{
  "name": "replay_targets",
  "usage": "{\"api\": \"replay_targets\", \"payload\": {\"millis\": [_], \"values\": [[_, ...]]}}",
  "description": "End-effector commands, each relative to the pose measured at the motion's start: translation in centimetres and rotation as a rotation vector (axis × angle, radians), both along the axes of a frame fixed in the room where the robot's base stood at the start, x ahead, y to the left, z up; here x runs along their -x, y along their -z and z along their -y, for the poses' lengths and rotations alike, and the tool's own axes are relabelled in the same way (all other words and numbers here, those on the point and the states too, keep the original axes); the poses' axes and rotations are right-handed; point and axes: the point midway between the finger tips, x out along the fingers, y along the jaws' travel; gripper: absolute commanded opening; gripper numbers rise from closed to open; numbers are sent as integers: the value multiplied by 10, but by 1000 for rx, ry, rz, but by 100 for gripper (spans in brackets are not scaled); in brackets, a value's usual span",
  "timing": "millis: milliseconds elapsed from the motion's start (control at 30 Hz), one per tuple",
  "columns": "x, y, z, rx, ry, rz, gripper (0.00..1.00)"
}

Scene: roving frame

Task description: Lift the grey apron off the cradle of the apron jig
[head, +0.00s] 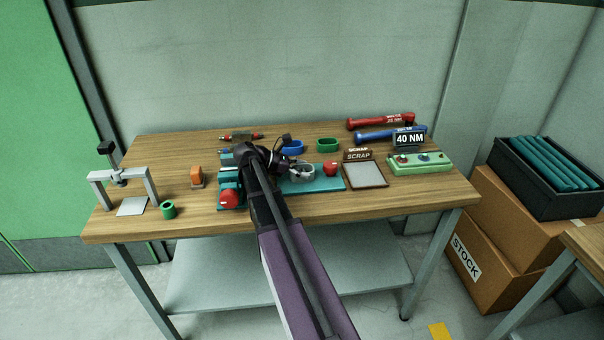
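The jig is a long teal base (326,184) on the wooden bench, with a red knob (229,198) at its left end and a red round part (330,167) towards its right. A grey ring-like part (302,172), which looks like the grey apron, sits on the teal base right of the middle. My gripper (285,160) is dark and small in the head view, just left of and close to the grey part. I cannot tell whether they touch or whether the fingers are open. My arm and wrist hide the middle of the jig.
Behind the jig lie a blue ring (293,146), a green ring (327,145) and a red-and-black tool (240,137). To the right are a scrap tray (366,175), two torque wrenches (380,121) and a green button box (420,163). A grey frame (152,184) stands left.

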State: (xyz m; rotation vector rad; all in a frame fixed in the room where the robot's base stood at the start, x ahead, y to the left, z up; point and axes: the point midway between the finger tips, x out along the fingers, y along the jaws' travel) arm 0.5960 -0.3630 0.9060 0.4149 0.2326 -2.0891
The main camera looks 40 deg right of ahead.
Motion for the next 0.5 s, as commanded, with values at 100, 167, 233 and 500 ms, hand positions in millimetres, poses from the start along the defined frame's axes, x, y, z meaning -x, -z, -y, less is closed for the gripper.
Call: {"api": "replay_targets", "payload": {"millis": [100, 167, 233, 500], "values": [[0, 0, 0, -1, -1, 1, 30], [0, 0, 0, 0, -1, 0, 29], [0, 0, 0, 0, -1, 0, 29], [0, -2, 0, -1, -1, 1, 29]]}}
